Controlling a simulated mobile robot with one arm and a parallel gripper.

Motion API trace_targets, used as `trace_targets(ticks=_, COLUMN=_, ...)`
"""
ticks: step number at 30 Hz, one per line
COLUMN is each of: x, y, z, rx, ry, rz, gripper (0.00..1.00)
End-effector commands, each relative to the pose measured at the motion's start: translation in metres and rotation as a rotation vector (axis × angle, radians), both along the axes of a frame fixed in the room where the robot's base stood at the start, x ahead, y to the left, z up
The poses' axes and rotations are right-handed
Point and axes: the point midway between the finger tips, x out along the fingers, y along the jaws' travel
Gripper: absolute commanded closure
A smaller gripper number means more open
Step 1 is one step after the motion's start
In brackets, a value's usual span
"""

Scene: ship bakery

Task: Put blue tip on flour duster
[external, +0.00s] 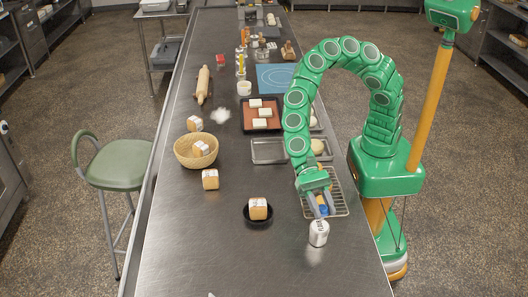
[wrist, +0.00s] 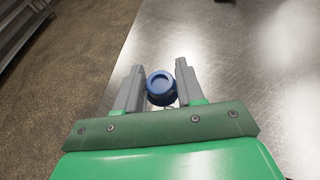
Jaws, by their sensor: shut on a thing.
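The blue tip (wrist: 160,84) is a small round blue piece with a recessed top, held between the two grey fingers of my gripper (wrist: 159,88) in the wrist view. In the external view my gripper (external: 322,206) hangs low at the table's right side, shut on the blue tip (external: 323,210). A white-and-silver cylinder (external: 319,233), which looks like the flour duster, stands upright on the table just nearer the camera than the fingers. I cannot tell whether the tip touches it. The duster is not clear in the wrist view.
A wire rack (external: 340,204) lies under and beside my gripper. A black bowl (external: 249,214) holding a loaf stands to the left. A wicker basket (external: 184,153), a metal tray (external: 266,151) and a baking tray (external: 248,124) are farther back. The table's near end is mostly clear.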

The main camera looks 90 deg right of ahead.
Motion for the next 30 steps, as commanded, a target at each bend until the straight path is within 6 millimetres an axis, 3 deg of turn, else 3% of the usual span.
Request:
trace_targets(ticks=6, x=0.000, y=0.000, z=-0.027, rx=0.000, ry=0.002, rz=0.000, gripper=0.90)
trace_targets(ticks=18, x=0.000, y=0.000, z=-0.032, rx=0.000, ry=0.000, rz=0.000, gripper=0.90)
trace_targets(ticks=19, x=0.000, y=0.000, z=-0.032, rx=0.000, ry=0.000, rz=0.000, gripper=0.61)
trace_targets(ticks=23, x=0.000, y=-0.001, z=-0.032, rx=0.000, ry=-0.001, rz=0.000, gripper=0.41)
trace_targets(ticks=24, x=0.000, y=-0.001, z=-0.032, rx=0.000, ry=-0.001, rz=0.000, gripper=0.37)
trace_targets(ticks=30, x=0.000, y=-0.001, z=-0.032, rx=0.000, ry=-0.001, rz=0.000, gripper=0.37)
